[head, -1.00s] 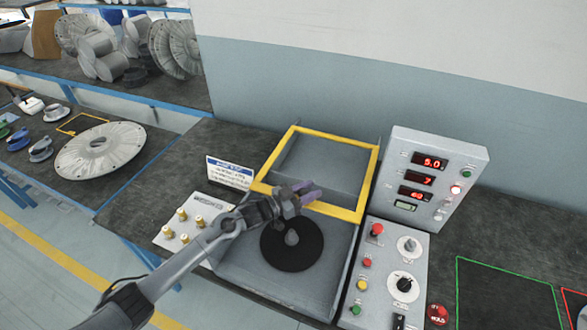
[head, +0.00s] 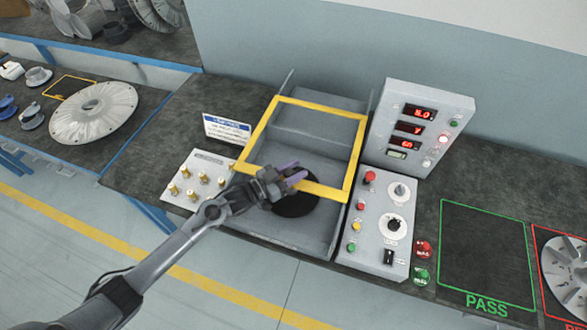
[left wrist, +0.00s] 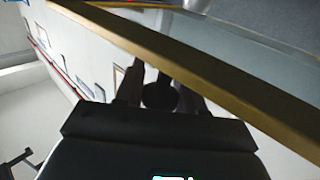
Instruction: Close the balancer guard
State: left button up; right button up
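The balancer guard is a yellow frame (head: 354,160) with a clear panel, tilted over the grey balancer bed (head: 318,231). Its front bar crosses above the black disc (head: 297,207), partly covering it. My left gripper (head: 293,175) is at the left part of this front bar, its purple-tinted fingers apart. In the left wrist view the yellow bar (left wrist: 215,78) runs diagonally across the ends of my two spread fingers (left wrist: 160,85). A dark round shape shows between them. I cannot tell whether the fingers touch the bar. My right gripper is in neither view.
A display box (head: 418,125) and a knob panel (head: 383,225) stand close to the guard's right. A panel with brass knobs (head: 198,182) and a small sign (head: 227,130) are at its left. A green-outlined PASS area (head: 484,255) on the right is empty.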

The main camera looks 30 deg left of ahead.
pick_arm(q)
jog(key=o, duration=0.4)
jog(key=shift+r, duration=0.4)
jog(key=r, duration=0.3)
jog(key=shift+d+r, duration=0.25)
jog(key=shift+r, duration=0.1)
jog(key=d+r, duration=0.2)
jog(key=d, duration=0.1)
jog(key=s+d+r, duration=0.1)
jog(key=d+r, duration=0.1)
jog(key=d, duration=0.2)
jog(key=s+d+r, duration=0.1)
jog(key=d+r, duration=0.1)
jog(key=d, duration=0.2)
jog(key=shift+s+r, duration=0.15)
jog(key=shift+r, duration=0.05)
